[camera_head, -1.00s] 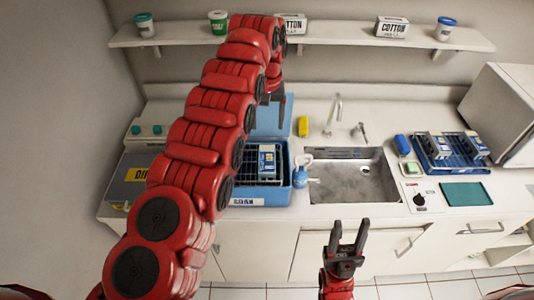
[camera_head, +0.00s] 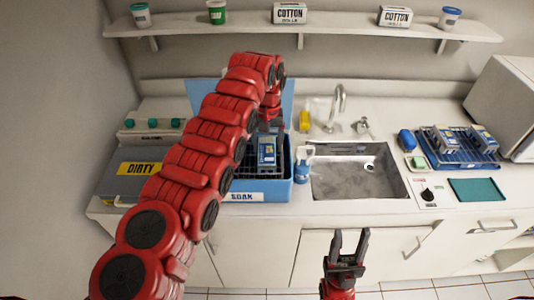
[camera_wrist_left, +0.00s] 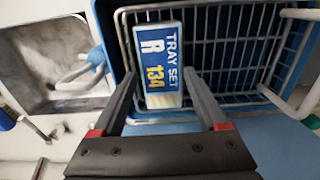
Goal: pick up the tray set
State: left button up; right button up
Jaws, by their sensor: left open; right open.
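A blue and white tray set (camera_head: 267,153) sits in a wire basket inside the blue soak bin (camera_head: 262,190). In the left wrist view the tray set (camera_wrist_left: 158,60) reads "TRAY SET R 134". My left gripper (camera_wrist_left: 160,78) is open, with one finger on each side of the label end; I cannot tell whether they touch it. In the head view my left gripper (camera_head: 270,122) is just above and behind the tray set, partly hidden by my arm. My right gripper (camera_head: 350,238) is open and empty in front of the counter.
A blue rack (camera_head: 455,160) with similar sets stands further right. A grey box marked dirty (camera_head: 135,182) is at left. The bin's raised lid (camera_head: 210,92) stands behind.

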aim_at(267, 150)
pick_arm(q)
notch_tip(267, 150, down, 4)
jog(key=shift+a+r+p, duration=0.15)
jog(key=shift+r+p, duration=0.1)
jog(key=shift+p, duration=0.55)
jog(key=shift+f, duration=0.15)
grip_shut()
